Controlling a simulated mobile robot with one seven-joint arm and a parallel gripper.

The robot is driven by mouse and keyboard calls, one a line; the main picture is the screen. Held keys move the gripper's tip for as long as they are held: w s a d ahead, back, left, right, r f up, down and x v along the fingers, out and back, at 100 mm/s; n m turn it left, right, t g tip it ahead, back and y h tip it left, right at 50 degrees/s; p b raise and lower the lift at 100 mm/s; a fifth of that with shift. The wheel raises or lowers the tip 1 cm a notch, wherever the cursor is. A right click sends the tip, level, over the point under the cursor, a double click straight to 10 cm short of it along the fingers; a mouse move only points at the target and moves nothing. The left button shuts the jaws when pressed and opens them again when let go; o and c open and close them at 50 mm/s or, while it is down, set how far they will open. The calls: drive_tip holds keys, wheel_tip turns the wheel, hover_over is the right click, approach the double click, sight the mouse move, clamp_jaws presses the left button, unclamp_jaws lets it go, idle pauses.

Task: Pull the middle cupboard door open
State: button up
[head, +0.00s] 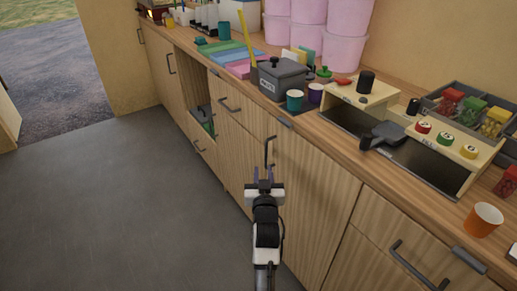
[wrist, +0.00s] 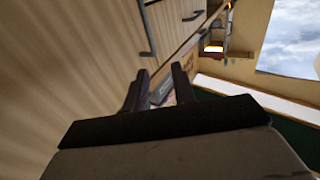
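The middle cupboard door (head: 305,205) is a light wood panel and looks closed. Its dark upright bar handle (head: 270,150) is near the panel's upper left edge. My gripper (head: 263,174) is just below and in front of this handle in the head view, with its two fingers apart. In the wrist view my gripper (wrist: 158,85) shows two dark fingers spread, with nothing seen held between them. A dark bar handle (wrist: 148,30) on a wood front lies beyond the fingers there. I cannot tell whether a fingertip touches the handle.
A drawer with a dark handle (head: 229,105) is left of the door, and another handle (head: 415,265) is at lower right. The worktop above holds a grey pot (head: 281,80), cups and a sweets stand. The grey floor (head: 120,200) to the left is clear.

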sight(266, 151)
drive_tip(key=shift+h, duration=0.3)
drive_tip(key=w, duration=0.4)
drive_tip(key=w+f+p, duration=0.1)
drive_tip(key=w, duration=0.9)
drive_tip(key=shift+d+f+p, duration=0.35)
drive_tip(key=shift+s, duration=0.1)
clamp_jaws()
